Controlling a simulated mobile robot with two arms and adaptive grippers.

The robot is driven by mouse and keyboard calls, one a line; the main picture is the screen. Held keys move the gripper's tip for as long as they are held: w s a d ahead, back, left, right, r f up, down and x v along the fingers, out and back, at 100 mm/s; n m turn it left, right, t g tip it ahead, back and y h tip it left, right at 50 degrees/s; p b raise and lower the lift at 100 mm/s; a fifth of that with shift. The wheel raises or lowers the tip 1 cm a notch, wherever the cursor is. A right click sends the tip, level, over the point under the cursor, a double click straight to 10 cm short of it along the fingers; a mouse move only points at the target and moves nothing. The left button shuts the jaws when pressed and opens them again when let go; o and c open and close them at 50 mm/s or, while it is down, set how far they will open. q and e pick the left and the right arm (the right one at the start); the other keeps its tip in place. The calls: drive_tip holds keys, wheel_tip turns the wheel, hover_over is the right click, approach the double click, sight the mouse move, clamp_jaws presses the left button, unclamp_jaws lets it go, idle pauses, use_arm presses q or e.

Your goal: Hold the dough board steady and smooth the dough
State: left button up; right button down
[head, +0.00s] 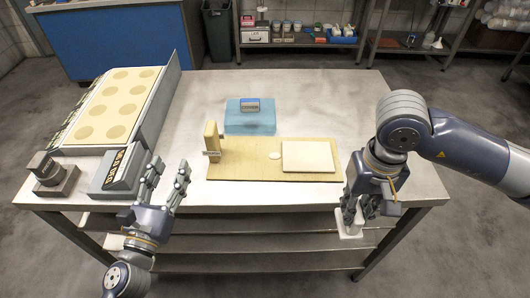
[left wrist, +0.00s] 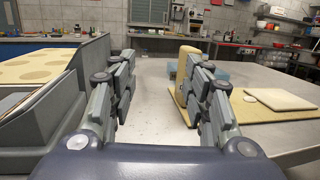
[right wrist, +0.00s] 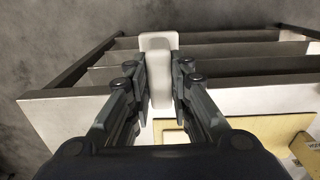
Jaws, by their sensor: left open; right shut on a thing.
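The wooden dough board (head: 245,172) lies on the steel table with an upright wooden block (head: 211,138) at its left end. A flat pale dough slab (head: 308,157) lies on its right part, with a small white disc (head: 274,155) beside it. My left gripper (head: 168,174) is open and empty, left of the board; the left wrist view shows the board (left wrist: 240,114) to the right of its fingers. My right gripper (head: 357,212) is shut on a white smoothing tool (head: 349,230), right of and nearer than the board, by the table's front edge. The tool also shows in the right wrist view (right wrist: 157,68).
A tray with round dough-coloured spots (head: 112,100) and dark boxes (head: 118,170) fill the table's left side. The table's back right is clear.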

sight(213, 155)
use_arm(q)
drive_tip(key=d+f+y, duration=0.1)
drive_tip(key=d, duration=0.1)
drive_tip(key=d+f+n+y, duration=0.1)
drive_tip(key=d, duration=0.2)
drive_tip(key=w+d+f+g+y, duration=0.1)
drive_tip(key=d+f, duration=0.1)
drive_tip(key=shift+d+f+n, duration=0.1)
drive_tip(key=shift+d+n, duration=0.15)
drive_tip(key=shift+n, duration=0.15)
drive_tip(key=w, duration=1.1)
drive_tip(key=shift+w+d, duration=0.25)
drive_tip(key=shift+w, duration=0.1)
clamp_jaws()
drive_tip(key=shift+f, duration=0.3)
drive_tip(key=shift+s+d+f, duration=0.1)
drive_tip(key=shift+d, duration=0.05)
